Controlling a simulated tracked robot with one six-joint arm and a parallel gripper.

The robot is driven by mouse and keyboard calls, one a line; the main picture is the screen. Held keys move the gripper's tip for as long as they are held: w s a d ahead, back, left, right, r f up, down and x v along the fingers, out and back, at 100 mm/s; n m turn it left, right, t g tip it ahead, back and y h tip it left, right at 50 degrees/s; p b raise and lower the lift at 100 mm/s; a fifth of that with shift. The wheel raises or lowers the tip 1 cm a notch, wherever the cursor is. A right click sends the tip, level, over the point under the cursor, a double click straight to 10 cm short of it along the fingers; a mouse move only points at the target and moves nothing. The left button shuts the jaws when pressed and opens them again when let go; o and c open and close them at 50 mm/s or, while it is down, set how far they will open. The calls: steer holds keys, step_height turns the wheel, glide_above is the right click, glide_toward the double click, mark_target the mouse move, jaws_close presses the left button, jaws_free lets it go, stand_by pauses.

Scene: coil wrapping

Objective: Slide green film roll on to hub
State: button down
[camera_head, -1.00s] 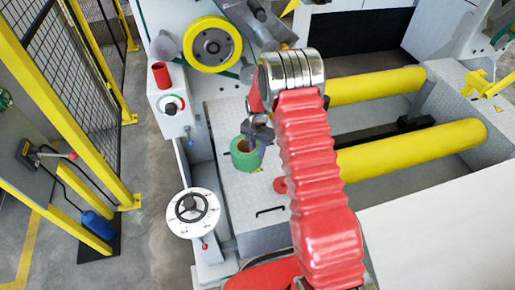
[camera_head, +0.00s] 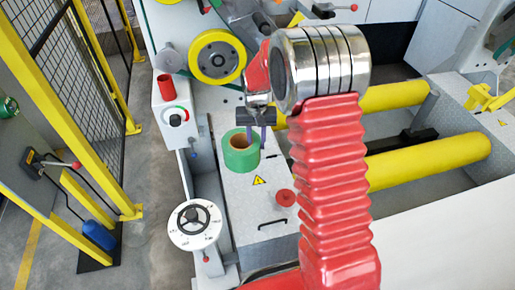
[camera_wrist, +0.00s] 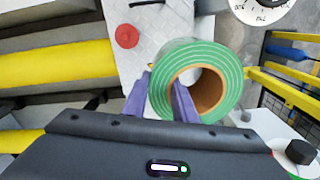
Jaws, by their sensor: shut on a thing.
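The green film roll (camera_head: 240,158) has a brown core and appears upright over the grey deck, left of my arm. In the wrist view, the roll (camera_wrist: 172,65) is tilted away and its core opening faces the camera. My gripper (camera_wrist: 162,98) is shut on the roll's wall, with one purple finger in the core and the other outside. My gripper (camera_head: 261,138) is at the roll's right side in the head view. A grey round end piece (camera_head: 173,57) and a yellow wheel with a dark centre (camera_head: 217,58) are on the machine behind. I cannot tell which is the hub.
A red cylinder (camera_head: 166,88) stands on the white control box (camera_head: 173,112). Yellow rollers (camera_head: 428,160) lie to the right. A red button (camera_head: 285,197) is on the deck. Yellow fence posts (camera_head: 70,110) stand left.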

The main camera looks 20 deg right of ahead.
steer(key=s+r+n, duration=0.1)
steer(key=r, duration=0.1)
steer(key=s+r+n, duration=0.1)
steer(key=r, duration=0.1)
steer(key=s+a+r, duration=0.1)
steer(key=r, duration=0.2)
steer(key=shift+s+r+n, duration=0.1)
steer(key=shift+s+n, duration=0.05)
steer(key=shift+n, duration=0.25)
steer(key=shift+s, duration=0.1)
